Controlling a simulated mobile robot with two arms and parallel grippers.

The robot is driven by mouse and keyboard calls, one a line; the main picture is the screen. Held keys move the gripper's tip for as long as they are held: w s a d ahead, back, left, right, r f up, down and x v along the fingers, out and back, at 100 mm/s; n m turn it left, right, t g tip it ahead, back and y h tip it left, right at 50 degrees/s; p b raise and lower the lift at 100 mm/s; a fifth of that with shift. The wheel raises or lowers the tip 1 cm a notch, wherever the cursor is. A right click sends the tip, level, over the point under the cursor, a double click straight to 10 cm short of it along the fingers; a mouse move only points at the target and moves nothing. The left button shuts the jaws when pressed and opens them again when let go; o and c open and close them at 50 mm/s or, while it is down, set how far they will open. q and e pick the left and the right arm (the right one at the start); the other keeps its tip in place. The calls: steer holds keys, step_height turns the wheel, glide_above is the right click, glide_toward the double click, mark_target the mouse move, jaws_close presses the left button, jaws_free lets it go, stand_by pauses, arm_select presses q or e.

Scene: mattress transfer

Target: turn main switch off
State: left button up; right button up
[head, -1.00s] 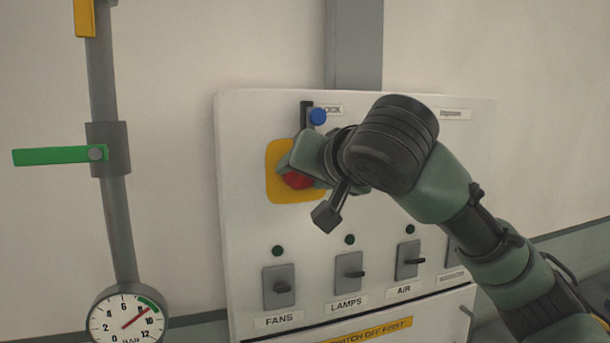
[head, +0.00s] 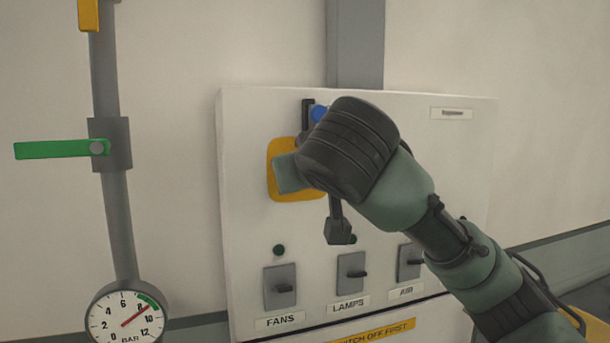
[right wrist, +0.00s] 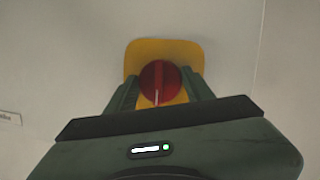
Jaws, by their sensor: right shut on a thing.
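The main switch is a round red knob (right wrist: 158,84) on a yellow plate, seen in the right wrist view. A pale line on the knob runs close to upright in that view. The yellow plate (head: 281,148) shows in the head view on the white panel, but there the knob is hidden behind my gripper and wrist. My right gripper (right wrist: 161,78) is shut on the red knob, one dark green finger on each side. In the head view a green part of this gripper (head: 288,173) lies in front of the plate. My left gripper is not in view.
The white panel (head: 245,215) carries FANS (head: 280,287), LAMPS (head: 351,278) and AIR (head: 409,263) switches below. A blue knob (head: 319,113) sits just above my wrist. A pipe with a green lever (head: 52,150) and a gauge (head: 127,315) stands left.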

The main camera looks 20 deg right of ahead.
steer(key=shift+f, duration=0.4)
steer(key=o, duration=1.4)
steer(key=shift+c, duration=0.2)
steer(key=shift+w+r, duration=0.1)
steer(key=shift+r, duration=0.05)
steer(key=shift+r, duration=0.1)
steer(key=d+b+v, duration=0.1)
steer(key=b+v, duration=0.2)
steer(key=v, duration=0.4)
steer(key=shift+s+a+b, duration=0.4)
steer(key=shift+a, duration=0.1)
